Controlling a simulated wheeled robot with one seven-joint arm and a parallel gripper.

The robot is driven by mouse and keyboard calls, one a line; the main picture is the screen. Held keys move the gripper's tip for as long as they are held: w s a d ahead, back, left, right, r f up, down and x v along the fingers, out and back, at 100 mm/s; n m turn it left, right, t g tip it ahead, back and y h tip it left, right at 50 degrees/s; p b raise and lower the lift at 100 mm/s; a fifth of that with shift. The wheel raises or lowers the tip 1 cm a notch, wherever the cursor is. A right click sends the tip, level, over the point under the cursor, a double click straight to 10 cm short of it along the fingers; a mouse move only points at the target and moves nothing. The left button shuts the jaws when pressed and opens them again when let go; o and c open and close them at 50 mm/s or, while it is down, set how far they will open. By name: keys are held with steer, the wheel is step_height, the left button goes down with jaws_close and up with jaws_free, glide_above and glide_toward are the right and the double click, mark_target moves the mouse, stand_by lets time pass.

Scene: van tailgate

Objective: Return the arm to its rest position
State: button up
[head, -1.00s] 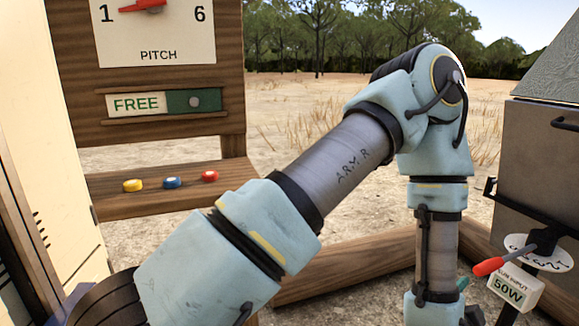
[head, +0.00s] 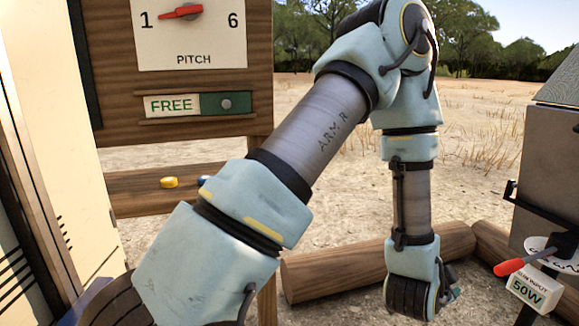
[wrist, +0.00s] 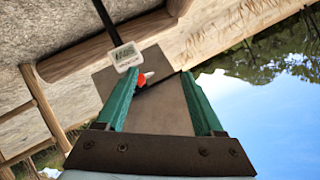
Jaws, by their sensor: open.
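My arm fills the middle of the head view, rising from the lower left to a bent elbow at the top and then hanging down on the right. Its lower end is above the sandy ground, in front of a log. The fingers are hardly visible in the head view. In the wrist view my gripper (wrist: 162,100) shows two green fingers spread wide apart with nothing held between them. Beyond the fingers are a grey box (wrist: 165,108), a red-tipped lever (wrist: 143,79) and a white label (wrist: 125,57).
A wooden panel (head: 180,100) with a PITCH dial (head: 182,12) and a FREE slider (head: 195,105) stands at left. A yellow button (head: 169,182) sits on its shelf. Logs (head: 330,273) lie behind my arm. The grey box (head: 548,170) with the red-handled lever (head: 509,267) and 50W label (head: 535,291) is at right.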

steer(key=w+a+r+n+g+y+p, duration=0.1)
steer(key=w+a+r+n+y, duration=0.3)
steer(key=a, duration=0.5)
steer(key=w+a+r+n+g+y+p, duration=0.1)
steer(key=w+a+r+n+p, duration=0.15)
steer(key=w+a, duration=0.55)
steer(key=s+a+r+n+g+y, duration=0.2)
steer(key=s+a+r+n, duration=0.2)
steer(key=a, duration=0.8)
steer(key=s+a+r+n+g+y+p, duration=0.1)
steer(key=a+n, duration=0.5)
steer(key=a, duration=0.7)
steer(key=s+r+g+y, duration=0.1)
steer(key=s+r, duration=0.1)
steer(key=s, duration=0.1)
steer(key=shift+s+r, duration=0.4)
